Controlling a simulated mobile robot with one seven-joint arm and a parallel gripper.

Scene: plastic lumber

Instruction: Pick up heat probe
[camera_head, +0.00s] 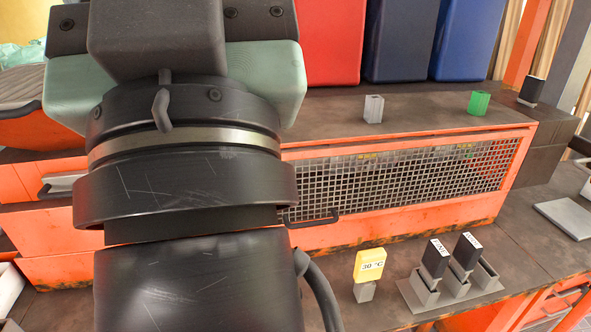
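The heat probe appears to be the yellow block (369,265) with a white label reading "30 °C". It stands upright on a small grey holder (365,292) on the lower bench, right of my arm. Its front and label are in plain sight. My arm, large and dark, fills the left half of the view close to the camera. My gripper's fingers do not show, so its place relative to the probe cannot be told.
Right of the probe, a grey rack (452,291) holds black labelled blocks (435,257). An orange bench unit with a mesh front (400,178) stands behind. A grey holder (373,108), a green holder (478,102) and a black block (532,90) are on the upper shelf.

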